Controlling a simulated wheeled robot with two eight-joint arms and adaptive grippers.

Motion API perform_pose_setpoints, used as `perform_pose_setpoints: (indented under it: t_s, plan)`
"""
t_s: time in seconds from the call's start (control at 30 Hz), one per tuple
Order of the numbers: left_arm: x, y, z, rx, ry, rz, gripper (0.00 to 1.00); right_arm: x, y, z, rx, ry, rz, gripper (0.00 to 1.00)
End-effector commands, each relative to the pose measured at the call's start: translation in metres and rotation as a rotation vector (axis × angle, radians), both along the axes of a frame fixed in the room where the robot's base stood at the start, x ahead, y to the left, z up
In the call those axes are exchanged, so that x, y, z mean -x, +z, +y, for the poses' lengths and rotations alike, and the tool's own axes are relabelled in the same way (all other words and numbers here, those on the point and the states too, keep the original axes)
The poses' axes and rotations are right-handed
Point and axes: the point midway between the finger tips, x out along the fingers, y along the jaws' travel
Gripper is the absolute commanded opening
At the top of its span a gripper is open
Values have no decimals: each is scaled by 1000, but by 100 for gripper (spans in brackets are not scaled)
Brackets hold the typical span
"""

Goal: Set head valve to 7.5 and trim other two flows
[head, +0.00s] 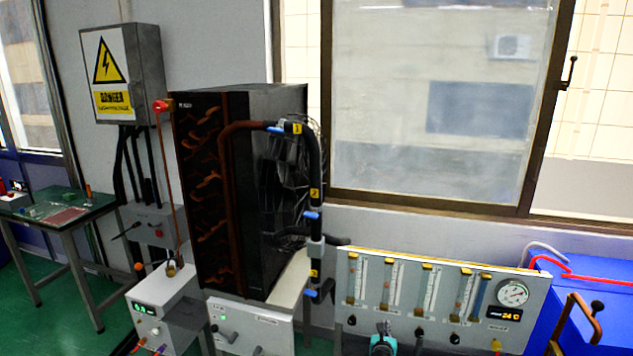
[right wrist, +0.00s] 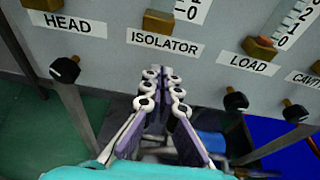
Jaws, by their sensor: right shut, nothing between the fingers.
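The grey flow panel (head: 420,300) stands at the lower right of the head view, with several upright flow tubes. In the right wrist view the HEAD valve knob (right wrist: 65,70) is black and sits below the HEAD label (right wrist: 67,24). The LOAD knob (right wrist: 236,100) and another black knob (right wrist: 296,111) are to the right. My right gripper (right wrist: 163,85) is shut and empty, its fingers below the ISOLATOR label (right wrist: 165,40). No isolator knob shows; the fingers cover that area. The gripper's teal body (head: 383,346) shows at the panel's lower edge in the head view. The tube readings are too small to read.
A round gauge (head: 513,293) and a small display (head: 504,313) are at the panel's right. A tall dark cabinet (head: 245,200) with black hoses stands left of the panel. A blue box (head: 585,275) with a red hose is at the right.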

Motion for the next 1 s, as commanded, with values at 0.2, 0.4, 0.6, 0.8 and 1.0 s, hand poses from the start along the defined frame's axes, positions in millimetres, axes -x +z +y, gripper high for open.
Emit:
perform_pose_setpoints:
  t_s: [0.2, 0.4, 0.6, 0.8, 1.0]
  plan:
    - [0, 0, 0, 0, 0, 0, 49, 0, -3, 0, 0, 0, 0, 0]
    - [0, 0, 0, 0, 0, 0, 49, 1, -4, -1, 0, -1, 1, 0]
    - [0, 0, 0, 0, 0, 0, 49, 1, -4, -1, -1, -2, 2, 0]
    - [0, 0, 0, 0, 0, 0, 49, 1, -1, -1, -1, -2, 2, 0]
    - [0, 0, 0, 0, 0, 0, 49, 2, 4, 0, 0, -1, 1, 0]
